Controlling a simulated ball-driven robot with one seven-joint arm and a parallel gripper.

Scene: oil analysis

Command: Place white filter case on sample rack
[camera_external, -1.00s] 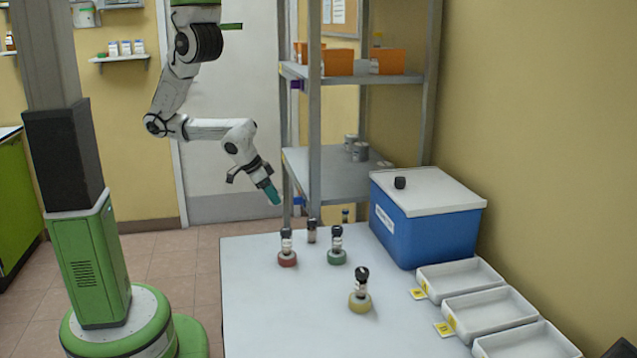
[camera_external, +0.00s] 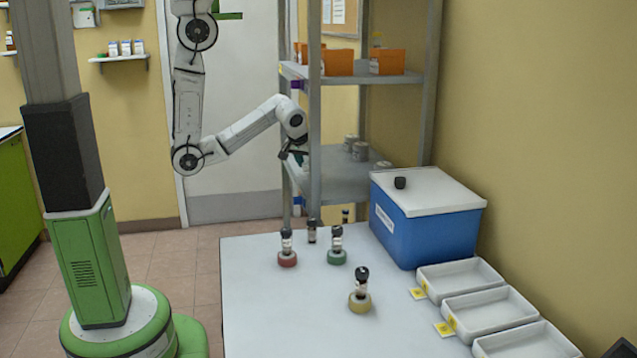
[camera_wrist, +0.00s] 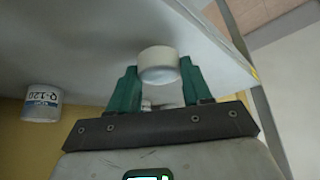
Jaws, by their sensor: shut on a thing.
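My gripper (camera_wrist: 157,80) has green fingers, shut on a white round case (camera_wrist: 158,60) in the wrist view. The case sits between the fingertips, against the grey shelf surface (camera_wrist: 100,35) in that view; whether it touches the shelf I cannot tell. In the external view my gripper (camera_external: 297,155) is at the left front of the middle shelf (camera_external: 335,188) of the metal rack (camera_external: 315,110), partly behind its post. The held case cannot be made out there. A white can with a printed label (camera_wrist: 42,103) stands to the left in the wrist view.
Several light cans (camera_external: 360,151) stand on the middle shelf, right of my gripper. Orange bins (camera_external: 338,62) are on the shelf above. The white table (camera_external: 270,310) holds small sample bottles, a blue box (camera_external: 425,230) and white trays (camera_external: 490,308).

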